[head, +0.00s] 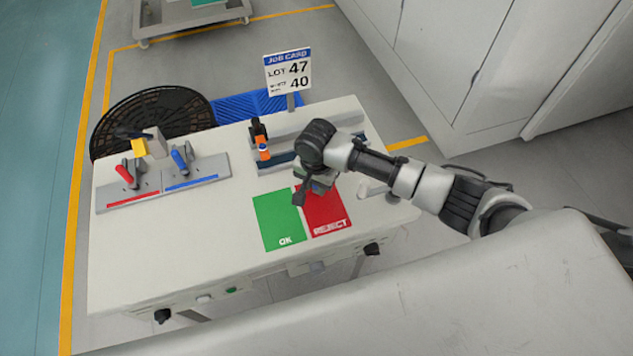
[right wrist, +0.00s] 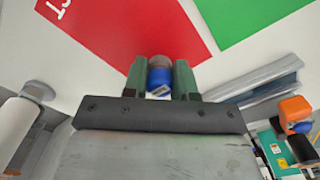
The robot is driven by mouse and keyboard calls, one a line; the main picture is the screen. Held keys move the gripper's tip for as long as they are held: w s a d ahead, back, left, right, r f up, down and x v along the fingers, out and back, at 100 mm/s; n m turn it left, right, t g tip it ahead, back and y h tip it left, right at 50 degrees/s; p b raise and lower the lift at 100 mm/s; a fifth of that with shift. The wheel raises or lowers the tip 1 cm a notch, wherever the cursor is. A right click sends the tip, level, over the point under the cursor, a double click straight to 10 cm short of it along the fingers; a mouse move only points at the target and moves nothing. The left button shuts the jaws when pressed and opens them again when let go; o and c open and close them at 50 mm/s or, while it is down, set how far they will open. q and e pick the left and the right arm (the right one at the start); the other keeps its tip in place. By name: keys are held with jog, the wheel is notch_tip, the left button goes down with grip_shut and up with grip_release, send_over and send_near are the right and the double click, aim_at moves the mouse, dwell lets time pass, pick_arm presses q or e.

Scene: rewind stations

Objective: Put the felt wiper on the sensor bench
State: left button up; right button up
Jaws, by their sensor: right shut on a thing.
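My right gripper (head: 318,182) is over the red REJECT mat on the white bench (head: 150,255) in the head view. In the right wrist view its green fingers (right wrist: 160,78) are shut on a small blue piece with a rounded grey-brown end (right wrist: 160,74), which looks like the felt wiper. The piece is between the fingertips, with the red mat (right wrist: 125,30) beyond it. Whether it touches the mat cannot be told. In the head view my wrist hides the held piece. My left gripper is not in view.
A green OK mat (head: 278,220) lies beside the red one. An orange and black tool (head: 261,143) stands in a grey rack behind. Red (head: 124,174) and blue (head: 180,161) levers are on a plate at left. A job card sign (head: 288,72) stands at the back. The front left is clear.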

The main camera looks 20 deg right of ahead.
jog(key=shift+f, duration=0.1)
jog(key=o, duration=1)
jog(key=shift+c, duration=0.2)
notch_tip(320, 180, up, 12)
